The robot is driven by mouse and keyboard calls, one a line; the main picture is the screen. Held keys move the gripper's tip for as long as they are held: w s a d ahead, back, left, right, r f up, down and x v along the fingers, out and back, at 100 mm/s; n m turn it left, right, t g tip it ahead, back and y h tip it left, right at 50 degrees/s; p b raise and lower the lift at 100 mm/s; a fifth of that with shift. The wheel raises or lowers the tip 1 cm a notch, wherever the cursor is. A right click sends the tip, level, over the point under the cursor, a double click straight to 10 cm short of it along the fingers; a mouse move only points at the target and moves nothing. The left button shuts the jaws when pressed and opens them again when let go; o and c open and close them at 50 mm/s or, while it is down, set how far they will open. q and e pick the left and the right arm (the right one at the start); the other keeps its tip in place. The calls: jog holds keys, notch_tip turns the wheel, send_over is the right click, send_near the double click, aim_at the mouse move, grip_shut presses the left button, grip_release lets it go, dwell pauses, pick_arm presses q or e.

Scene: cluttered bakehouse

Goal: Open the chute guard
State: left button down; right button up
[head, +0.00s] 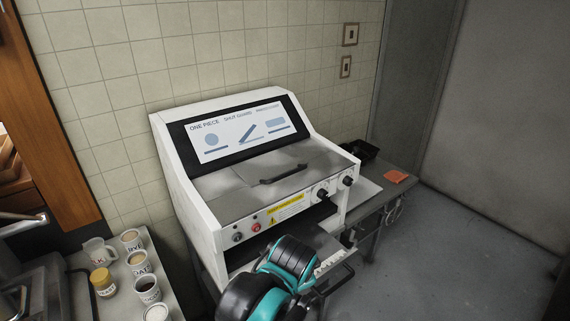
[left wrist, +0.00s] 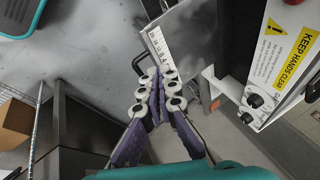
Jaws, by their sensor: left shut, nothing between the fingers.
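The white machine (head: 190,185) stands against the tiled wall. Its grey guard (head: 235,198) lies shut and flat over the top, with a black bar handle (head: 283,174) on it. My left arm rises in front of the machine in the head view and hides its own fingers there. In the left wrist view, my left gripper (left wrist: 159,82) is shut and empty. Its fingertips are by the ruler strip (left wrist: 159,50) on the metal tray (left wrist: 190,35) at the machine's front, well away from the guard handle; whether they touch the tray I cannot tell. My right gripper is not in view.
A sign panel (head: 238,130) stands behind the guard. Knobs (head: 322,194) and a yellow warning label (head: 287,207) line the front. Cups and jars (head: 147,288) crowd the left counter. A black tray (head: 358,151) and orange cloth (head: 396,177) lie right. Floor at right is clear.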

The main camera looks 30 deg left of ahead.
pick_arm(q)
jog(key=w+a+r+m+g+y+p, duration=0.1)
jog(key=w+a+r+m+p, duration=0.25)
jog(key=r, duration=0.35)
jog(key=w+a+r+m+g+y+p, duration=0.1)
jog(key=w+a+r+m+y+p, duration=0.15)
jog(key=w+r+m+p, duration=0.3)
jog(key=m+g+y+p, duration=0.1)
jog(key=m+p, duration=0.5)
send_near(276, 188)
jog(key=x, duration=0.6)
jog(key=shift+f, duration=0.15)
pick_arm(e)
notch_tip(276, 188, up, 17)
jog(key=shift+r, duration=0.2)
pick_arm(q)
jog(key=shift+s, duration=0.1)
